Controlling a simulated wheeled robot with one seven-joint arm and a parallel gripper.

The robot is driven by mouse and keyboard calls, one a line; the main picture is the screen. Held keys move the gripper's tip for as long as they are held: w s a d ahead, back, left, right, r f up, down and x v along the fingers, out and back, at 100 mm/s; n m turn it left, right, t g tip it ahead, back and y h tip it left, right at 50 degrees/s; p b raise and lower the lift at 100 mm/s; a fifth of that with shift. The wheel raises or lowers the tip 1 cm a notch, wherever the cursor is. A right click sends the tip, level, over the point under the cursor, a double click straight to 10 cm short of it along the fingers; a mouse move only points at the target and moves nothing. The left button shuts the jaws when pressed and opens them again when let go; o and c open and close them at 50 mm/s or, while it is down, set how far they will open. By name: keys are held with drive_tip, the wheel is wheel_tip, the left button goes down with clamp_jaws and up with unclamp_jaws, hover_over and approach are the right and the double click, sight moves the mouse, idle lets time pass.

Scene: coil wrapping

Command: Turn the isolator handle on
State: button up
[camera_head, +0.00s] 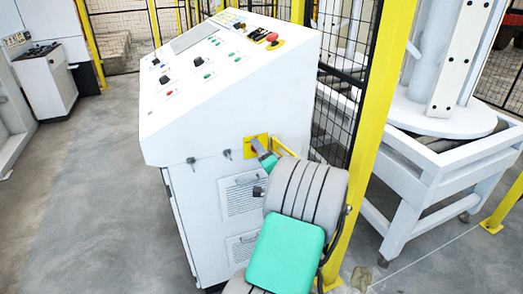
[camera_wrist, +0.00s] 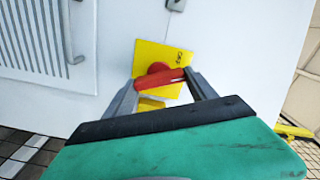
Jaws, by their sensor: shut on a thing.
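The isolator handle (camera_wrist: 158,79) is red and sits on a yellow plate (camera_wrist: 172,58) on the white cabinet's side. In the wrist view the handle lies nearly level, tilted slightly up to the right. My gripper (camera_wrist: 160,82) is shut on the handle, one finger at each end of it. In the head view the yellow plate (camera_head: 256,141) shows at the side of the cabinet, with my gripper (camera_head: 262,150) against it. The handle is mostly hidden there behind my gripper. The marking on the plate is too small to read.
The white control cabinet (camera_head: 185,140) has a sloped top with buttons and a red emergency stop (camera_head: 272,37). A yellow post (camera_head: 368,130) and mesh fence stand close to the right of my arm. A white machine frame (camera_head: 415,185) stands beyond. The floor at left is clear.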

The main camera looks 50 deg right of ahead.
drive_tip(key=m+p, duration=0.2)
drive_tip(key=m, duration=0.3)
drive_tip(key=shift+f, duration=0.1)
idle(0.5)
drive_tip(key=o, duration=1.1)
drive_tip(key=v, duration=0.7)
drive_tip(key=shift+s+a, duration=0.15)
drive_tip(key=shift+s, duration=0.25)
